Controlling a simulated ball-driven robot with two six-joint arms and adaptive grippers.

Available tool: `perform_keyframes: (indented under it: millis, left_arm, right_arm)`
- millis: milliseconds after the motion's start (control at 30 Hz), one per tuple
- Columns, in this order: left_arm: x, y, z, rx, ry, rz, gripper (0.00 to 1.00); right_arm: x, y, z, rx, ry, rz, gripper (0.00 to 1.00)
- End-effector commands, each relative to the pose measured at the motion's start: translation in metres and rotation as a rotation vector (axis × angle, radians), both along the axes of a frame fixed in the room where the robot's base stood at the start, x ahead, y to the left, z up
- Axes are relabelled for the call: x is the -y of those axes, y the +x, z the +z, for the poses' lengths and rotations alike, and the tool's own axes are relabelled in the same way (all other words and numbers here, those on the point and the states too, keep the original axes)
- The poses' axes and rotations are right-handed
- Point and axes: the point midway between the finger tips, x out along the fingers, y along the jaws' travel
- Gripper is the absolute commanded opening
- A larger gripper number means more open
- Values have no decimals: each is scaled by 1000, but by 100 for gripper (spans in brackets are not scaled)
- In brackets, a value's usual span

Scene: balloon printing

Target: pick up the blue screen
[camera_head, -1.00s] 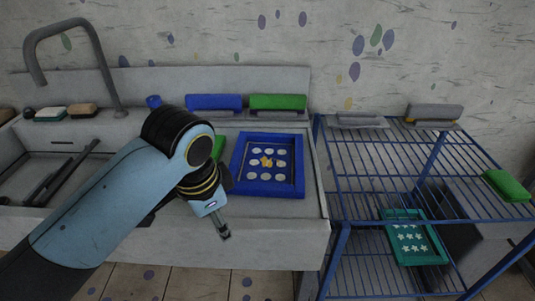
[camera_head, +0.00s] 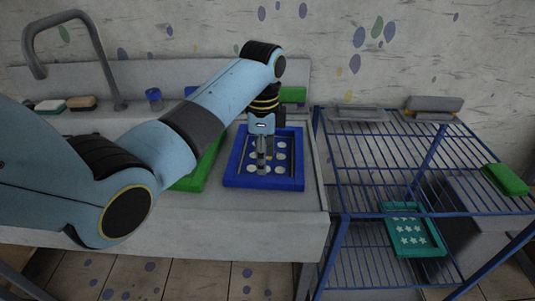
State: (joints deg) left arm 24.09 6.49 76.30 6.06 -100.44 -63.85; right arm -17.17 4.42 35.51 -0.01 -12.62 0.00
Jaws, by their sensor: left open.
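The blue screen (camera_head: 275,184) is a blue rectangular frame with pale round dots, lying flat on the counter left of the wire rack. My right gripper is not in view.
A green screen (camera_head: 203,166) lies left of the blue one, partly under my arm. A blue wire rack (camera_head: 385,170) stands to the right, with a teal star screen (camera_head: 410,232) on its lower shelf and a green block (camera_head: 506,179) above. A faucet (camera_head: 87,40) is at left.

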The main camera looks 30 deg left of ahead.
Motion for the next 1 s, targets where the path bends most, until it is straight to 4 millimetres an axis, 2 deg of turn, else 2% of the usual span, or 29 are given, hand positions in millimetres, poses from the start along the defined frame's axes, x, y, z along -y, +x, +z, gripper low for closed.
perform_keyframes:
  millis: [233,500,767,1000]
  left_arm:
    - [0,-1,-24,-1,0,1,51]
    - [1,-1,-62,1,0,2,51]
    - [1,-1,-66,2,1,2,51]
    - [1,-1,-66,2,1,2,21]
  right_arm:
    - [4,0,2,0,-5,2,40]
    - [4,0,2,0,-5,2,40]
    - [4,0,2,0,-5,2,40]
    - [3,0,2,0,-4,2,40]
